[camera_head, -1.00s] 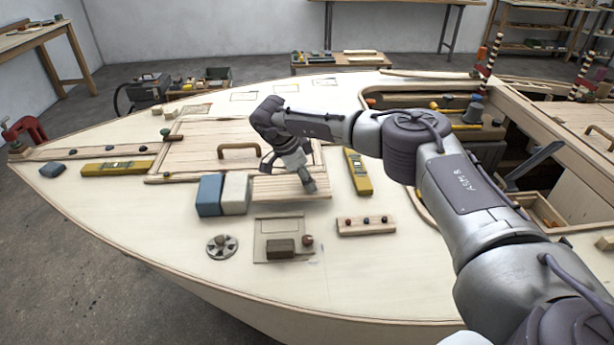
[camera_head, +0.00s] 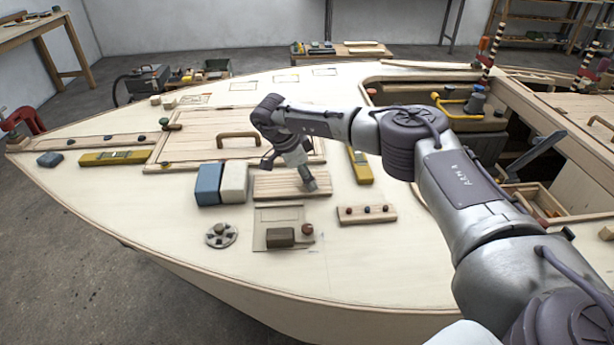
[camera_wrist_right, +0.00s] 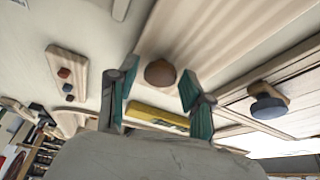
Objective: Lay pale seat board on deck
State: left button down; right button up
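The pale seat board (camera_head: 275,185), slatted, lies on the deck (camera_head: 150,205), right of a blue and a white block. In the right wrist view the board (camera_wrist_right: 215,30) fills the top, with a round brown knob (camera_wrist_right: 161,72) on it. My right gripper (camera_head: 309,184) is over the board's right part and hides some of it. In the wrist view its teal fingers (camera_wrist_right: 155,95) are spread apart on both sides of the knob, with gaps showing. My left gripper is not in view.
Blue block (camera_head: 208,185) and white block (camera_head: 234,183) stand close left of the board. A panel with a dark box (camera_head: 280,237) lies in front, a knobbed strip (camera_head: 366,214) front right, a yellow level (camera_head: 361,168) behind right. The handled hatch (camera_head: 195,150) is behind. Left foredeck has free room.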

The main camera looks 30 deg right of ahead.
jog(key=shift+o, duration=0.4)
jog(key=v, duration=1.2)
jog(key=shift+a+f, duration=0.1)
